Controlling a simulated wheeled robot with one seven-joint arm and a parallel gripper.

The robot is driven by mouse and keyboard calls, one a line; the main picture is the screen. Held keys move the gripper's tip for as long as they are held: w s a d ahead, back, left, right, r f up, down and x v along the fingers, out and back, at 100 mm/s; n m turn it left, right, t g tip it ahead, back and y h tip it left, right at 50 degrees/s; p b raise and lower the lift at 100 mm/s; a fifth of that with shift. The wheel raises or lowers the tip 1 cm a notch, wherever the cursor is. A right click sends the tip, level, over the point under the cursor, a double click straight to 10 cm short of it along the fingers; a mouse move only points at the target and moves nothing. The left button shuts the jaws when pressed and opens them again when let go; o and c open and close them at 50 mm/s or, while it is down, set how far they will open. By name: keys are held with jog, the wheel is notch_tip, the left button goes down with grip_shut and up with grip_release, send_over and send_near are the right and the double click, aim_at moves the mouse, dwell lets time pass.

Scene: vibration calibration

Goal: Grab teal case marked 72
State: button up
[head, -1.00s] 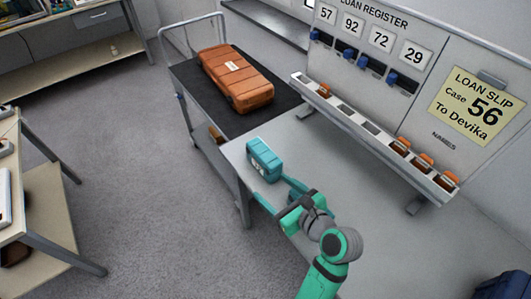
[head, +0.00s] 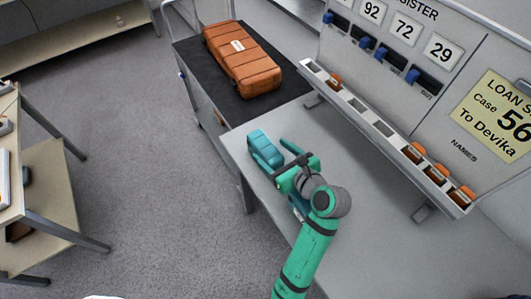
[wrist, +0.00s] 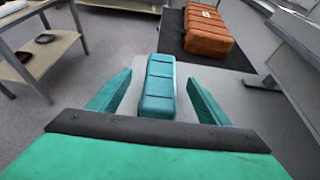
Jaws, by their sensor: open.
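In the wrist view the teal case (wrist: 158,88) sits between and just ahead of my two teal fingers. My gripper (head: 283,160) is open around the near end of the case, with a finger on each side and visible gaps. My gripper also shows in the wrist view (wrist: 158,95). The number on the case cannot be read now; the face that carries its label is turned away or hidden.
An orange case (head: 242,60) lies on a black-topped cart (head: 205,75) beyond the table. A loan register board (head: 440,70) with a tilted rack (head: 370,120) of orange tags stands along the right. A wooden-shelved bench (head: 50,190) is at left. Open floor lies between.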

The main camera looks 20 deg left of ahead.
aim_at(266, 146)
jog(key=shift+x, duration=2.7)
jog(key=shift+d+f, duration=0.15)
jog(key=shift+f, duration=0.05)
jog(key=c, duration=1.5)
